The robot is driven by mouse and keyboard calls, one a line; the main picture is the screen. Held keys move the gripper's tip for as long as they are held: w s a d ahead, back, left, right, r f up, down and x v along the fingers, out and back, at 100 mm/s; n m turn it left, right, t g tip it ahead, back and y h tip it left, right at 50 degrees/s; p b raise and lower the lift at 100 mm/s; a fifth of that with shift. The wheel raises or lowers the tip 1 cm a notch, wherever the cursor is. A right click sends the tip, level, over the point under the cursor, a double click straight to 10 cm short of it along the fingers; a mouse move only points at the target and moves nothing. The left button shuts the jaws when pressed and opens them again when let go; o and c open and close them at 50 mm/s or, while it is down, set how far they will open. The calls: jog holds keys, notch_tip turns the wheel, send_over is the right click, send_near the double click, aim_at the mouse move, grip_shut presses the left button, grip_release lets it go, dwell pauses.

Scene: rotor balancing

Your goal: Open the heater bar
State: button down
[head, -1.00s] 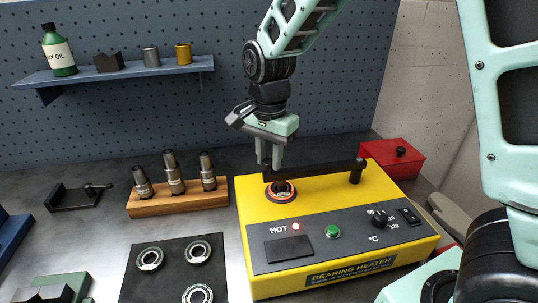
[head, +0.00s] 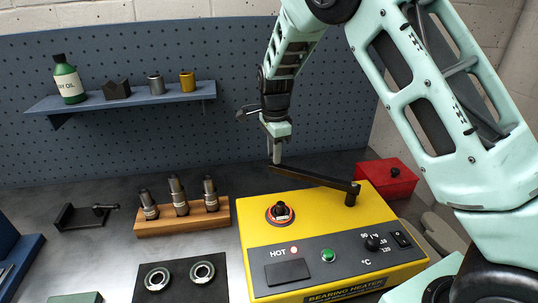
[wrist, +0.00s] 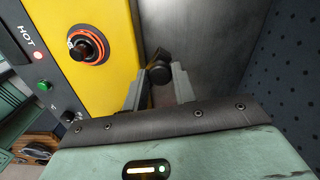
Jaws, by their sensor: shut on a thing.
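The yellow bearing heater (head: 335,285) stands on the bench. Its black heater bar (head: 315,180) joins a post at the heater's right rear and points back and left, clear of the left post. My gripper (head: 275,158) is shut on the bar's free end, behind the heater's rear edge. In the wrist view the bar's dark end (wrist: 160,72) shows between my two fingers; the rest of the bar is mostly hidden there. The left post (head: 280,211) is uncovered, with an orange-edged ring around it, also visible in the wrist view (wrist: 88,48).
The HOT light (head: 294,250) is red. A wooden block (head: 182,222) with several metal tools stands left. Bearings lie on a dark mat (head: 180,284). The blue pegboard with its shelf (head: 130,99) rises behind my gripper.

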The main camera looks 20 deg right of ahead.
jog(key=w+d+m+p, duration=0.1)
jog(key=w+d+m, duration=0.2)
jog(key=w+d, duration=0.1)
jog(key=shift+d+p, duration=0.35)
jog(key=shift+d, duration=0.5)
jog(key=c, duration=1.1)
grip_release()
jog(key=shift+r, duration=0.1)
jog(key=shift+c, duration=0.2)
jog(key=shift+r, duration=0.1)
notch_tip(320, 180, up, 17)
jog(key=b, duration=0.3)
